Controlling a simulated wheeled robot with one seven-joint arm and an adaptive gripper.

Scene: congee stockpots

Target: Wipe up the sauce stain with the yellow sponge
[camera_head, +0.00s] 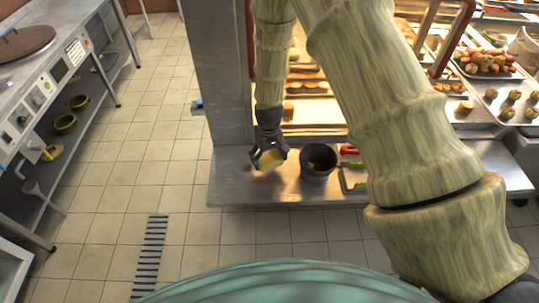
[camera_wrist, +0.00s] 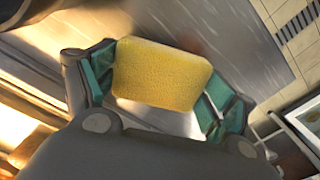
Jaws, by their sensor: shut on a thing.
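The yellow sponge (camera_wrist: 160,75) is held between the two teal-padded fingers of my gripper (camera_wrist: 160,88) in the wrist view. In the head view my gripper (camera_head: 269,157) is over the left part of the metal counter, with the sponge (camera_head: 270,158) at its tip. I cannot tell whether the sponge touches the counter.
A dark pot (camera_head: 318,163) stands on the counter (camera_head: 232,186) just right of my gripper. Right of it is a tray (camera_head: 352,184) with red and green items. Lit food shelves rise behind. Bare counter lies left of the gripper. Tiled floor lies in front.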

